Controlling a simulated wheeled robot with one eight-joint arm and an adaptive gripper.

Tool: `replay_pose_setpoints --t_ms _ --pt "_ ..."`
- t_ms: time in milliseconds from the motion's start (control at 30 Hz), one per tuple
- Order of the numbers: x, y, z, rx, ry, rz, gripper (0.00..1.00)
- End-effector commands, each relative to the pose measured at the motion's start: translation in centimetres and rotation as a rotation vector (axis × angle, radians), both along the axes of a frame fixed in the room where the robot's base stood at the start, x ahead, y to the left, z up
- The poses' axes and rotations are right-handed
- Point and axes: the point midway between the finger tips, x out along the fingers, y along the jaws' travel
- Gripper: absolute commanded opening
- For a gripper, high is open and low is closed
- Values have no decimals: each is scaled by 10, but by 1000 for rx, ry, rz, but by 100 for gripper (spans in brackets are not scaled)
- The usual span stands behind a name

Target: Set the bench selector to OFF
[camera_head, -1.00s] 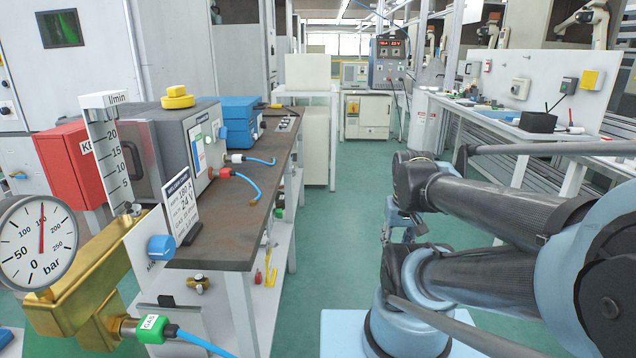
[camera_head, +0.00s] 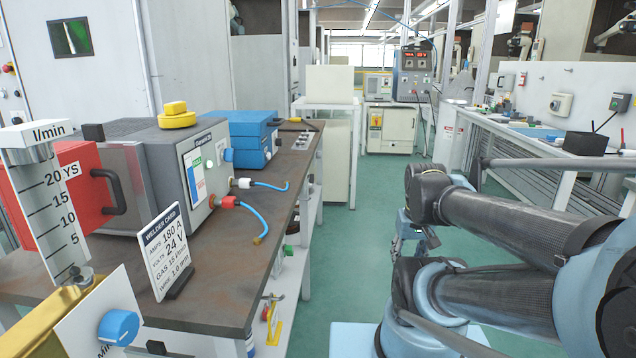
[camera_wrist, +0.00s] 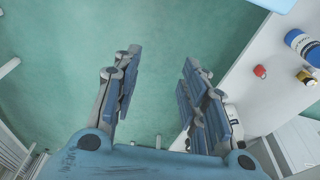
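I cannot make out a control clearly marked as the bench selector or any OFF mark. A blue knob (camera_head: 118,328) sits on a white plate at the lower left, its lettering cut off by the frame edge. A strip of small dark fittings (camera_head: 303,138) lies at the far end of the bench top (camera_head: 215,285), too small to read. My gripper (camera_wrist: 162,58) is open and empty above green floor in the wrist view. In the head view it hangs low, right of the bench across a floor gap, partly hidden by my arm.
A grey welder box (camera_head: 180,165), a blue case (camera_head: 250,140), a red box (camera_head: 80,195) and a welder card (camera_head: 168,245) stand on the bench. A flow tube (camera_head: 52,205) rises in front. Green floor (camera_head: 345,245) is clear between bench and arm. A white worktop (camera_head: 530,130) runs at right.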

Motion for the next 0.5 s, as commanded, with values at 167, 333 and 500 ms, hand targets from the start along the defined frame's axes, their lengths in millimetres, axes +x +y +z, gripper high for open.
replay_pose_setpoints --t_ms 167,333,500 --pt "1 7 12 35 -2 -16 53" --pt "26 27 32 130 20 -55 53" --pt "60 48 53 244 50 -103 53"
